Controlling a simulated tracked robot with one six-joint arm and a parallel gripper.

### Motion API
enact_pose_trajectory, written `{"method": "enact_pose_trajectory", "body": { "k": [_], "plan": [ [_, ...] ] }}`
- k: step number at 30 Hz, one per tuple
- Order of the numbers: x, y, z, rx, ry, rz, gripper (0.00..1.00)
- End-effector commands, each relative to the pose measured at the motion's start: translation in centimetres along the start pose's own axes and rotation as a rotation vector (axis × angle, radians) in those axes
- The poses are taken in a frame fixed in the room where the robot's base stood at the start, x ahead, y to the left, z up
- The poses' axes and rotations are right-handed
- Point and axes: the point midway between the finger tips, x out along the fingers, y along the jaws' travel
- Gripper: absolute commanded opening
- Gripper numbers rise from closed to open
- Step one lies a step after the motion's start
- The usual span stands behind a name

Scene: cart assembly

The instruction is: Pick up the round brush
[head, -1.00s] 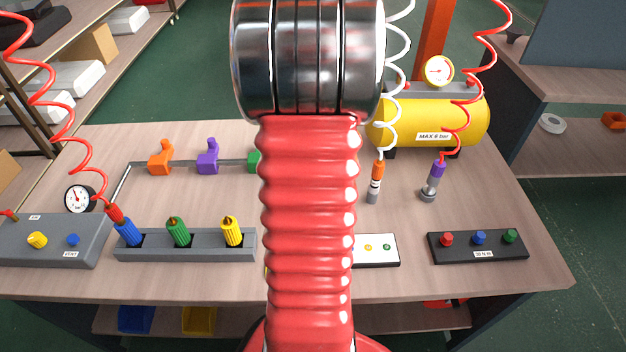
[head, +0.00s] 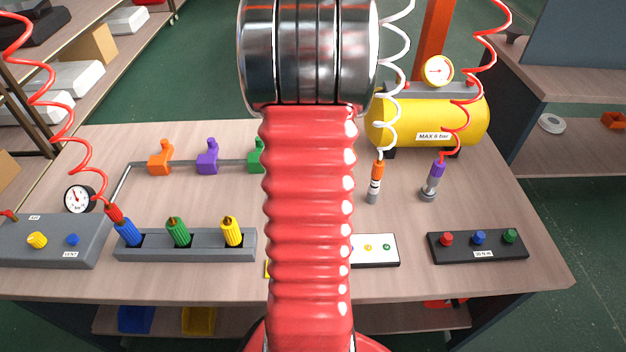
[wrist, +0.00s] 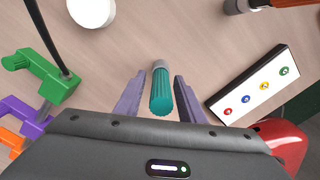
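A teal ribbed handle with a grey collar (wrist: 161,92), which seems to be the round brush, lies in the middle of the wrist view. My gripper (wrist: 160,78) is open, with one grey-purple finger on each side of the handle and a gap to each. The handle stands between the fingers without visible contact. I cannot tell how far it is below or between them in depth. In the head view the brush and my gripper are hidden behind my red arm.
A white panel with coloured buttons (wrist: 255,85) lies close right of my gripper. Green (wrist: 40,72) and purple (wrist: 20,115) hooks are at left, a white round thing (wrist: 91,10) above. The grey tool rack (head: 186,244) and yellow tank (head: 430,122) stand on the workbench (head: 400,280).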

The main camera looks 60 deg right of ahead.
Motion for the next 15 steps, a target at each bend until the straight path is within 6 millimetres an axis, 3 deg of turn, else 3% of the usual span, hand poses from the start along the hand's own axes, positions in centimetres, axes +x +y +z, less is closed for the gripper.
{"method": "enact_pose_trajectory", "body": {
  "k": [15],
  "plan": [
    [-0.01, 0.01, -0.01, 0.000, 0.000, 0.000, 0.00]
  ]
}}
